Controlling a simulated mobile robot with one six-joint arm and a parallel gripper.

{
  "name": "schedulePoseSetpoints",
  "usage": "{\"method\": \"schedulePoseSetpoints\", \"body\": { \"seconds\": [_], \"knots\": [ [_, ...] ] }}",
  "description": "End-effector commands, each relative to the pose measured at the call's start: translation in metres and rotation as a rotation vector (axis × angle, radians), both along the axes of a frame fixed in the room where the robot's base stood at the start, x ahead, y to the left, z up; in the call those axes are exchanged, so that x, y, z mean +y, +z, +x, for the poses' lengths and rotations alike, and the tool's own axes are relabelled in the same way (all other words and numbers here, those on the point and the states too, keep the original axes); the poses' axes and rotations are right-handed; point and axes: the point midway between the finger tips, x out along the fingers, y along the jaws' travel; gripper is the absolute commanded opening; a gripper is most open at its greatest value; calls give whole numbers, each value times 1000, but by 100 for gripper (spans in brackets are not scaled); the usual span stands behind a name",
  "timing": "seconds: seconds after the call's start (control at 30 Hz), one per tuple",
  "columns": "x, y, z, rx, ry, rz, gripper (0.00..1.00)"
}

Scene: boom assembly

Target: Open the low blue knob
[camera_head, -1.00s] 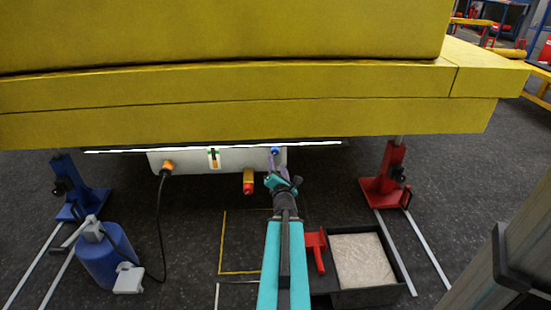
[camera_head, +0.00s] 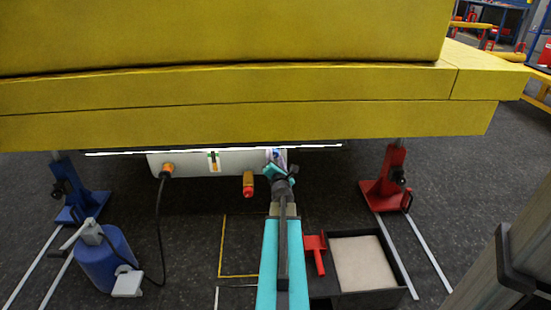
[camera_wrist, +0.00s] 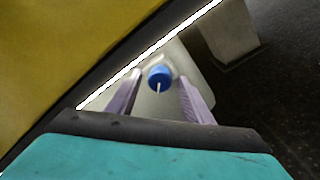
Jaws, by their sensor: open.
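The blue knob (camera_wrist: 160,77) sits on the pale panel (camera_wrist: 188,60) under the yellow boom. In the wrist view it lies between and just beyond the two fingertips, with a light pointer line on its face. My gripper (camera_wrist: 160,92) is open, with one finger on each side below the knob; contact is not visible. In the head view my gripper (camera_head: 273,163) is at the right end of the pale panel (camera_head: 190,163), and it hides the knob there.
The yellow boom (camera_head: 230,85) hangs low just above the panel. An orange connector (camera_head: 168,169) with a black cable and an orange-red cylinder (camera_head: 248,184) are left of my arm. Blue (camera_head: 78,196) and red (camera_head: 388,184) jack stands flank the area. A black sand tray (camera_head: 372,299) lies at right.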

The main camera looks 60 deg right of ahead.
Motion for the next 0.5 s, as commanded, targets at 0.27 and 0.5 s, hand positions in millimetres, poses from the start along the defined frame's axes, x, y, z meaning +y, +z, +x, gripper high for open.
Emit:
{"method": "schedulePoseSetpoints", "body": {
  "seconds": [0.27,0.5],
  "knots": [
    [0,0,0,0,0,0,46],
    [0,0,0,0,0,0,6]
  ]
}}
